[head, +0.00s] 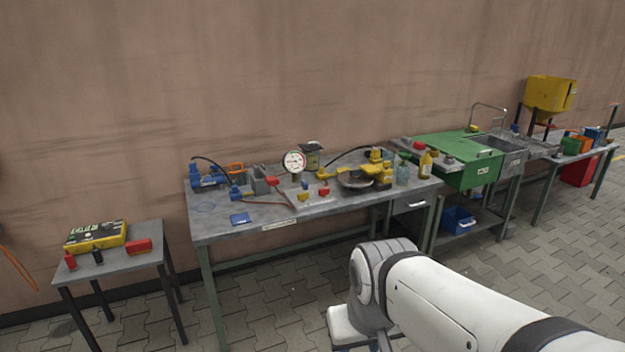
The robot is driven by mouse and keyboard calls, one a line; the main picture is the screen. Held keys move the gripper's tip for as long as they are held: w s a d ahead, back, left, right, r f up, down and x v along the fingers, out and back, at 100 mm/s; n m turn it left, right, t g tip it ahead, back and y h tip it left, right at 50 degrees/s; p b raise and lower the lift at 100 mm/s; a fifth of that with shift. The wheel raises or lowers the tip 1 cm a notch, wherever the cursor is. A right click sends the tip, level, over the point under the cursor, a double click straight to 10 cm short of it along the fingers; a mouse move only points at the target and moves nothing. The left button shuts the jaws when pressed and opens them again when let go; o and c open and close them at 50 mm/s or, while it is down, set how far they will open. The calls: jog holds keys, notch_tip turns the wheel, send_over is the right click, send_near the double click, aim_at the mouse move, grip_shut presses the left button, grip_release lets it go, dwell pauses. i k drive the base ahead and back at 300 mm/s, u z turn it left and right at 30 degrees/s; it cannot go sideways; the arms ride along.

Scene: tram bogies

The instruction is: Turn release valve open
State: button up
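A grey workbench (322,213) stands against the wall and carries a round white dial gauge (293,161) and several small yellow, red and blue fittings. A blue pump-like unit (207,176) with a black hose is at its left end. Small red parts (272,181) lie near the gauge, and a yellow fitting (376,156) stands to the right. I cannot tell which of these is the release valve, or whether it is open or shut. My white arm reaches in from the bottom right, well in front of the bench. My gripper is not in view.
A small side table (118,263) at the left holds a yellow-black case (96,236) and red items. To the right are a green-lidded bench (440,150), a sink (503,147) and a yellow hopper (549,93). The paved floor in front of the workbench looks clear.

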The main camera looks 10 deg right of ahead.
aim_at(322, 193)
jog(key=z, duration=0.4)
jog(key=i, duration=1.95)
jog(key=u, duration=0.65)
jog(key=k, duration=0.95)
jog(key=u, duration=0.15)
jog(key=i, duration=0.9)
jog(key=z, duration=0.05)
